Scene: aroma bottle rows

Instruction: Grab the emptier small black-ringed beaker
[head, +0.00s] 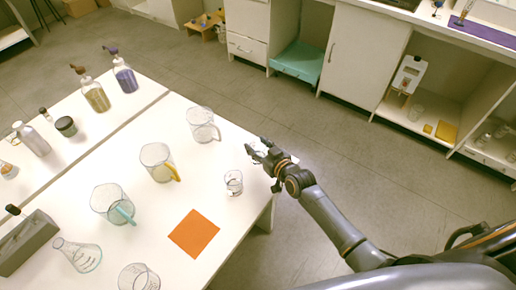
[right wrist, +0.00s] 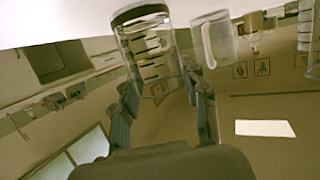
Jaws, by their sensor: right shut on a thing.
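My right gripper (head: 268,157) is at the right edge of the white table, and its fingers (right wrist: 160,100) are shut around a clear beaker. In the right wrist view this black-ringed beaker (right wrist: 152,50) sits between the fingers, with a dark ring at its end near the white tabletop. It looks largely clear inside. In the head view the gripper mostly hides it. Another small clear beaker with dark marking (head: 234,183) stands on the table, left of and nearer than the gripper. My left gripper is not in view.
An orange square mat (head: 194,234) lies on the white table (head: 215,165). Larger handled beakers stand to the left, including a clear one (head: 202,125), a yellow-handled one (head: 158,160) and a teal-handled one (head: 112,204).

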